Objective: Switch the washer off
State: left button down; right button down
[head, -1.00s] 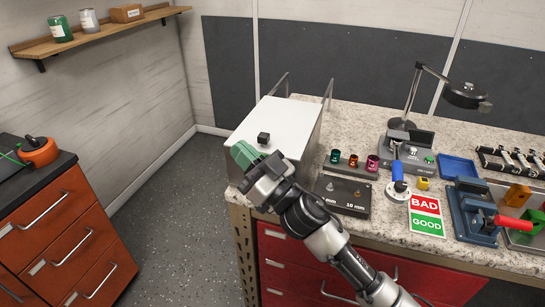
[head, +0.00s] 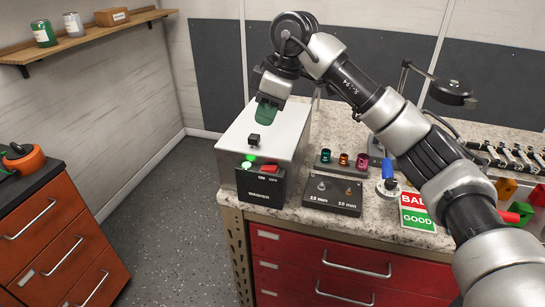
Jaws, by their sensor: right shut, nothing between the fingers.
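The washer (head: 270,132) is a pale grey box at the left end of the granite bench. Its black front panel (head: 262,189) reads WASHER, with ON and OFF labels. A green light (head: 251,158) glows at the panel's top, with a green button (head: 246,165) below it and a red button (head: 268,170) to its right. A small black knob (head: 254,140) sits on the lid. My right gripper (head: 267,114) is shut and empty, its green fingers pointing down over the lid, behind the knob. I cannot tell whether they touch the lid. My left gripper is out of view.
A black block labelled 12 mm and 10 mm (head: 332,196) stands right of the washer, with coloured cups (head: 343,160) behind it. A BAD/GOOD card (head: 416,212) lies farther right. My right arm crosses above the bench. Floor (head: 165,215) is clear at left.

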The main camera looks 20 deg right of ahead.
jog(key=d+r+h, duration=0.1)
jog(key=d+m, duration=0.1)
jog(key=d, duration=0.1)
jog(key=shift+r+m+h, duration=0.3)
jog(key=shift+r+h, duration=0.1)
jog(key=shift+a+f, duration=0.1)
jog(key=p, duration=0.4)
send_near(271, 167)
jog(key=f, duration=0.3)
jog(key=a+f, duration=0.1)
jog(key=f, duration=0.1)
jog(key=shift+w+a+f, duration=0.15)
jog(key=shift+w, duration=0.15)
jog(key=shift+f, duration=0.7)
